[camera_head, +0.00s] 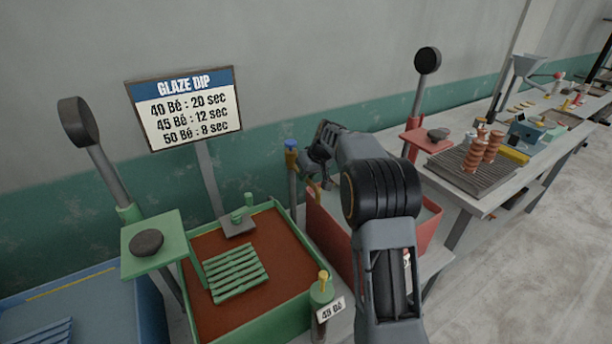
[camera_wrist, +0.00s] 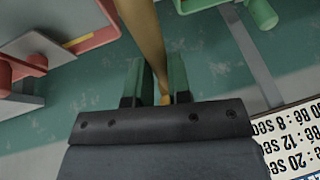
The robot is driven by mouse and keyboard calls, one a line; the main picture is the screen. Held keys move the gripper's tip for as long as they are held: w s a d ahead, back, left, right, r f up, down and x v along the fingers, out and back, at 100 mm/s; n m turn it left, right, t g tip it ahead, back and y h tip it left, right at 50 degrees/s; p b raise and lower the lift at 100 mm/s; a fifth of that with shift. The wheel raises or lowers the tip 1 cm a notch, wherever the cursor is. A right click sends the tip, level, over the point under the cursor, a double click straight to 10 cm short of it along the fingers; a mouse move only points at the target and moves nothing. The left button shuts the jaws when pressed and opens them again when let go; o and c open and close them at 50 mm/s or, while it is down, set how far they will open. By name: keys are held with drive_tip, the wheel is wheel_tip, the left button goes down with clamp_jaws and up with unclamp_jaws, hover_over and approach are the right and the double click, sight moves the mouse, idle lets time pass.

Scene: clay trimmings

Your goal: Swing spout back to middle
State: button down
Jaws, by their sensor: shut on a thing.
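The spout (camera_wrist: 146,28) is a tan, brass-coloured bar that runs down from the top of the wrist view. Its end lies between the two green fingers of my gripper (camera_wrist: 154,84), which is shut on it. In the head view my gripper (camera_head: 319,155) is at the far end of my arm, beside a grey post with a blue cap (camera_head: 291,147). The post stands between the green tank (camera_head: 203,326) and the red tank (camera_head: 434,225). My arm hides much of the red tank, and the fingers' hold is hard to make out there.
The green tank holds brown glaze and a green slatted rack (camera_head: 238,274). A lever with a black disc (camera_head: 75,121) rises at left, another (camera_head: 427,60) behind the red tank. The glaze sign (camera_head: 187,107) stands behind the green tank. A workbench (camera_head: 490,204) is at right.

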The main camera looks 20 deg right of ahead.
drive_tip(key=c, duration=1.1)
unclamp_jaws()
drive_tip(key=shift+o, duration=0.2)
drive_tip(key=b+v, duration=0.1)
drive_tip(key=v, duration=1.3)
drive_tip(key=shift+f, duration=0.1)
wheel_tip(320, 180, down, 6)
drive_tip(key=s+m+h, duration=0.1)
drive_tip(key=s+m, duration=0.2)
drive_tip(key=s+a+f+h, duration=0.1)
drive_tip(key=s+a, duration=0.3)
drive_tip(key=s, duration=0.9)
drive_tip(key=s+a+f+h, duration=0.1)
drive_tip(key=s+a+f, duration=0.2)
drive_tip(key=s, duration=0.9)
drive_tip(key=shift+s+a+n, duration=0.35)
drive_tip(key=shift+a+n, duration=0.05)
drive_tip(key=shift+a, duration=0.55)
